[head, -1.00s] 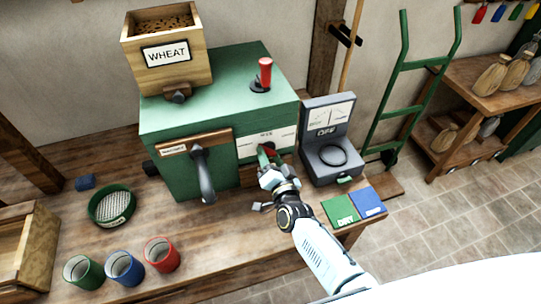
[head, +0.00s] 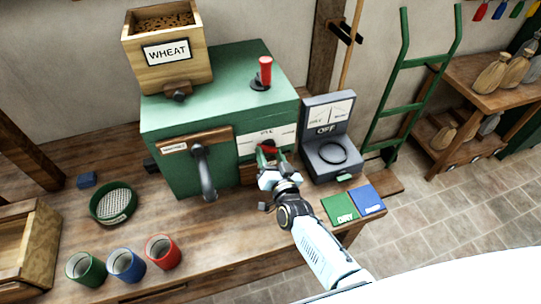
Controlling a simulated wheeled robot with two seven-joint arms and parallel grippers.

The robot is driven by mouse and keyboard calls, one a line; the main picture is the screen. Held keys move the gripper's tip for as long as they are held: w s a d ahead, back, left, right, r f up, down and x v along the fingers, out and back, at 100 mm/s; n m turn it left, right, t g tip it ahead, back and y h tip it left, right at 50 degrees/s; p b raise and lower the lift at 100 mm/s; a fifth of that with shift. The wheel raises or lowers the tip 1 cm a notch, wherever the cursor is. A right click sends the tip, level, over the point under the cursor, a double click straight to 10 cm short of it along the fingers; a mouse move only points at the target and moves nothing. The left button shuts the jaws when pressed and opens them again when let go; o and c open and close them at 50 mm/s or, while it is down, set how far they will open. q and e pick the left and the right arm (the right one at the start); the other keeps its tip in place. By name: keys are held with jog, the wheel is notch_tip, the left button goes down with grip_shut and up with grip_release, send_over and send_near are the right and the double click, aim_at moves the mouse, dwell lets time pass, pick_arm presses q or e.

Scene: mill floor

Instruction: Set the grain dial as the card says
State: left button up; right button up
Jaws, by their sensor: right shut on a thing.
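The green mill (head: 215,85) stands on the wooden bench. A card reading WHEAT (head: 167,52) is on the front of the wooden hopper (head: 188,74) on top of it. A white dial plate (head: 250,141) with small print, too small to read surely, is on the mill's front at the right. The grain dial (head: 270,150), with a red part showing, sits at its lower edge. My right gripper (head: 267,161) is shut on the dial and hides much of it. My left gripper is not in view.
A grey meter (head: 327,130) reading OFF stands right of the mill, behind green (head: 339,208) and blue (head: 366,199) cards. A dark lever (head: 207,175) and a red-handled lever (head: 265,72) are on the mill. Cups (head: 126,265) and a sieve (head: 113,204) stand at left.

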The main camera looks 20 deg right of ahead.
jog(key=o, duration=1)
jog(key=s, duration=1.3)
jog(key=shift+s+d, duration=0.2)
jog(key=shift+d, duration=0.05)
